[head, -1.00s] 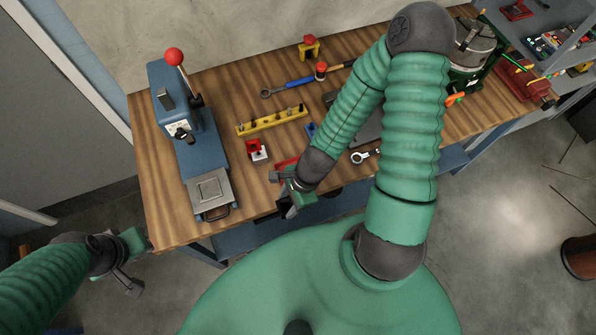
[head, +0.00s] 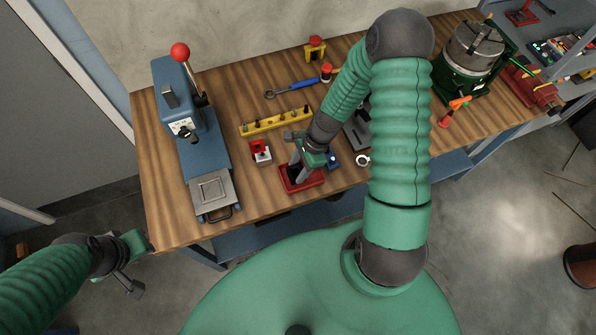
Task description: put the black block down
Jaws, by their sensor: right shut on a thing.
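The black block (head: 294,171) is small and dark in the head view. It is at or just above a red tray (head: 314,183) near the table's front edge. My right gripper (head: 299,160) is shut on the block and points down over the tray. The fingers and wrist partly hide the block, and I cannot tell whether it touches the tray floor. My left gripper (head: 137,264) is at the lower left, off the table's left corner. Its fingers are apart and it is empty.
A blue press (head: 190,130) with a red-knobbed lever stands on the left of the wooden table (head: 250,205). A green-based chuck (head: 470,55) stands at the right.

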